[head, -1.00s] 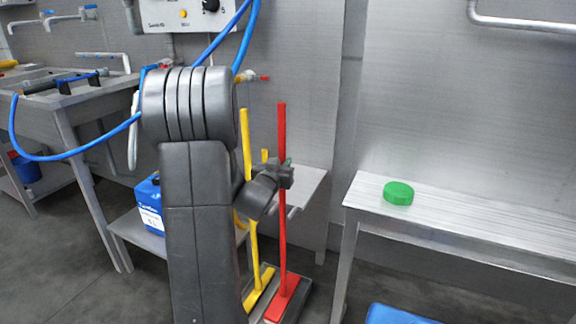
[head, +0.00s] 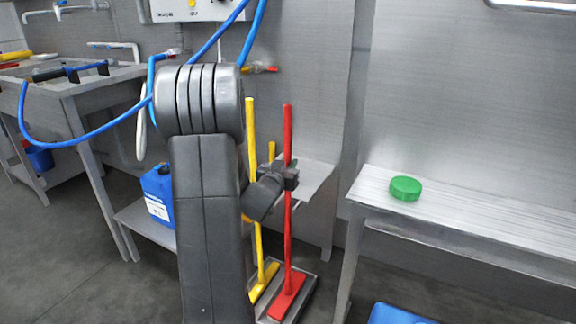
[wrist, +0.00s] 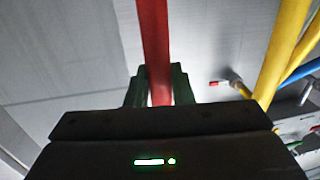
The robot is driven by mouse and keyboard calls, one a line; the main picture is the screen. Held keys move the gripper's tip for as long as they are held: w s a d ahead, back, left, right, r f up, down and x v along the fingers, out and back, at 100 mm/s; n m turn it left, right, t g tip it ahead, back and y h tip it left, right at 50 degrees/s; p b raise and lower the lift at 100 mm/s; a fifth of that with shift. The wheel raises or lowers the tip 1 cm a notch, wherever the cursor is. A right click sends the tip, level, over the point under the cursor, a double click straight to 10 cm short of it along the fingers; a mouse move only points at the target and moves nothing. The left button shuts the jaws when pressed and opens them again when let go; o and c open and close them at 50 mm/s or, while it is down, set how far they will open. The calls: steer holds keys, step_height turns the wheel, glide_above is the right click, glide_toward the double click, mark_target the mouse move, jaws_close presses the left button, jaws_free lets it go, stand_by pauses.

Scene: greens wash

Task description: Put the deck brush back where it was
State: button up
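The red deck brush (head: 287,232) stands upright, its red head low in a shallow grey tray (head: 308,297) on the floor. Whether the head presses on the tray floor I cannot tell. My gripper (head: 290,178) is at the upper part of its handle. In the wrist view the red handle (wrist: 154,45) runs between the two dark green fingers of my gripper (wrist: 159,85), which sit close against both sides of it. A yellow long-handled brush (head: 257,240) stands just left of the red one, its head also at the tray.
A low shelf with a blue canister (head: 158,195) is at left, near a sink and blue hose (head: 75,146). A wall is close behind.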

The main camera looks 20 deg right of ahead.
steer(key=o, duration=0.4)
steer(key=shift+s+a+r+p, duration=0.1)
steer(key=shift+r+p, duration=0.05)
steer(key=shift+p, duration=0.15)
steer(key=p+v, duration=0.1)
steer(key=v, duration=1)
steer(key=shift+s+a, duration=0.25)
steer(key=shift+s, duration=0.05)
